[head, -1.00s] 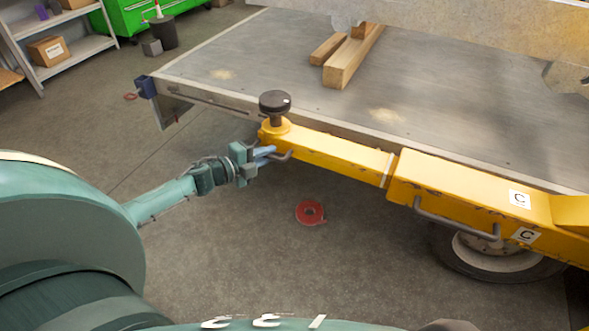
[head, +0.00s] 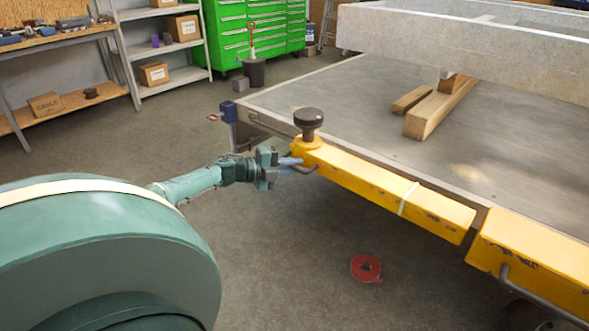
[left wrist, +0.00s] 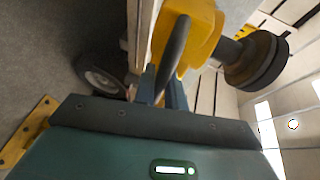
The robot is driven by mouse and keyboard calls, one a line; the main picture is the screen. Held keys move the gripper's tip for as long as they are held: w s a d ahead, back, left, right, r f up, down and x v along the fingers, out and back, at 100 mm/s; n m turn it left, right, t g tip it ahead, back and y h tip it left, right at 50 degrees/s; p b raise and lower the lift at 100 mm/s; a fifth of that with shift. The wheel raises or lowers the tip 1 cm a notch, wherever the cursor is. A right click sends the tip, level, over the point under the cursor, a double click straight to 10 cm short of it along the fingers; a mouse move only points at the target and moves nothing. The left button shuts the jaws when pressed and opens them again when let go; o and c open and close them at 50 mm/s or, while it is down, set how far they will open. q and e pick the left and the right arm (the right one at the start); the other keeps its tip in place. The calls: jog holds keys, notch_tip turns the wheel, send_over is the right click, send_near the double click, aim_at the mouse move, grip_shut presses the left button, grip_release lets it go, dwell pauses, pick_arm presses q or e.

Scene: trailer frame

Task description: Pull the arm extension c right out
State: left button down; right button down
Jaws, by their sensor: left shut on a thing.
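The arm extension c (head: 365,185) is a yellow beam with a black knob (head: 308,119) on its outer end and a pale band partway along. A yellow outer arm (head: 535,258) lies in line to the right. A dark gap shows between them; I cannot tell whether anything inside still joins them. My left gripper (head: 290,164) is shut on the grey bar handle (head: 308,171) at the extension's knob end. The left wrist view shows the handle (left wrist: 172,55) between the fingers (left wrist: 162,88), with the yellow end (left wrist: 198,38) behind. My right gripper is not in view.
The trailer deck (head: 350,95) lies behind the extension, with wood beams (head: 440,108) and a concrete piece on it. A red tape roll (head: 366,268) lies on the floor. Shelves, a workbench and green cabinets (head: 255,30) stand behind; the floor at left is open.

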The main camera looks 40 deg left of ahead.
pick_arm(q)
jog(key=shift+a+r, duration=0.15)
jog(key=shift+a, duration=0.25)
jog(key=c, duration=1.7)
grip_release()
jog(key=shift+o, duration=1.2)
jog(key=shift+d, duration=0.15)
jog(key=shift+s, duration=0.1)
jog(key=p+v, duration=0.3)
jog(key=v, duration=1)
jog(key=shift+s, duration=0.15)
